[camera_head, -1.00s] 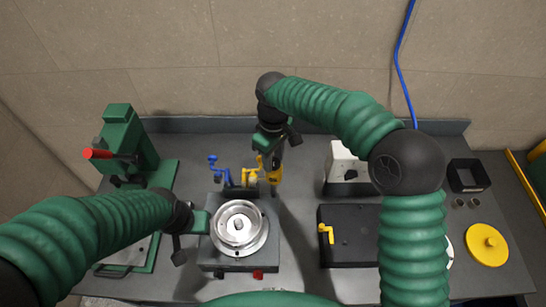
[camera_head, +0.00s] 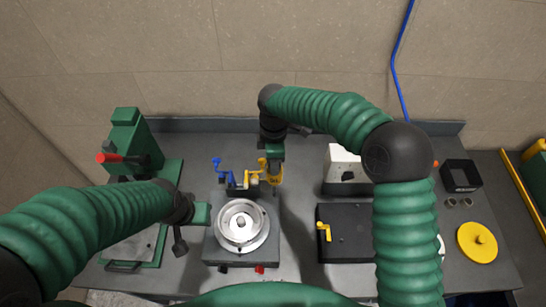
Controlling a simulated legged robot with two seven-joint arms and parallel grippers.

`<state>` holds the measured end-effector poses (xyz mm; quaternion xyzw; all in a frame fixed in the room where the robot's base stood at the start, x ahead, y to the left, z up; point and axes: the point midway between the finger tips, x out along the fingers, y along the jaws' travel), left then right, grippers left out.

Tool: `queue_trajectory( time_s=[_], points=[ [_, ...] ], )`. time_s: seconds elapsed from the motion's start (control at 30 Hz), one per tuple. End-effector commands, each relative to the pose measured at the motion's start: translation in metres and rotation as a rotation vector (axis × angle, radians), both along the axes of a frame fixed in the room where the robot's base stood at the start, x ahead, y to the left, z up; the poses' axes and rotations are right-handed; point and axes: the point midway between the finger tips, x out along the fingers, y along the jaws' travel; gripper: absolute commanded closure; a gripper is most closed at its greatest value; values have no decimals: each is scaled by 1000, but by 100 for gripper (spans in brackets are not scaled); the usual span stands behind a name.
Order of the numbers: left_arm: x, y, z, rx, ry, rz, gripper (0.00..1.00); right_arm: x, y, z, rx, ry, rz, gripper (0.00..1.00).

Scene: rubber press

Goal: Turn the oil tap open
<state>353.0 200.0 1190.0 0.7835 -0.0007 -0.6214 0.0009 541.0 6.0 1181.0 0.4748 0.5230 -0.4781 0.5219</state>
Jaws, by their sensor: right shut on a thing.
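The yellow oil tap (camera_head: 252,178) stands behind the round metal press plate (camera_head: 242,225), beside a blue tap (camera_head: 224,175). A yellow tag or body (camera_head: 276,177) with dark lettering is just right of it. My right gripper (camera_head: 273,164) reaches down from behind and is shut on the yellow oil tap's handle. The gripper hides part of the handle, so its exact angle is hard to read. My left gripper (camera_head: 198,225) is beside the left edge of the press unit, apart from the taps. Its jaws are too hidden to tell open from shut.
A green hand press (camera_head: 131,145) with a red handle stands at left. A black box with a yellow lever (camera_head: 324,231), a white device (camera_head: 342,166), a black holder (camera_head: 461,175) and a yellow disc (camera_head: 478,243) are at right. Bare grey table lies between press unit and black box.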

Motion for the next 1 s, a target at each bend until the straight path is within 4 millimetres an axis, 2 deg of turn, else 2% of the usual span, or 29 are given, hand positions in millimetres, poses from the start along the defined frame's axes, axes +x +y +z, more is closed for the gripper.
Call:
queue_trajectory(
  time_s=[0.03,0.43,1.0],
  points=[
    [0,0,5,0,0,0,64,3,-1,6,1,-10,32,100],
    [0,0,16,0,0,0,64,5,-1,5,1,-14,248,100],
    [0,0,17,0,0,0,64,7,-1,5,1,-16,290,100]
  ],
)
